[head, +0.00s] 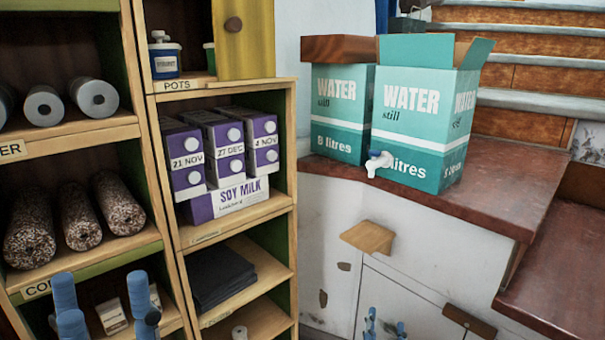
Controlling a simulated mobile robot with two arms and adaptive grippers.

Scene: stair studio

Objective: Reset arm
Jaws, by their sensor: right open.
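My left gripper (101,292) is at the bottom left. Its two blue fingers point up and stand wide apart, in front of the lower shelf. A small white box (112,316) shows between the fingers, and I see no finger closed on it. My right gripper (386,326) is low at the bottom centre, in front of the pale cabinet. Only the tips of its blue fingers show, apart, with nothing between them. The rest of both grippers is cut off by the lower edge.
A wooden shelf unit (152,168) on the left holds rolls, soy milk cartons (224,150) and dark folded cloth (217,276). Two teal water boxes (420,120), one with a tap, stand on the reddish counter (500,193). Stairs (530,75) rise behind.

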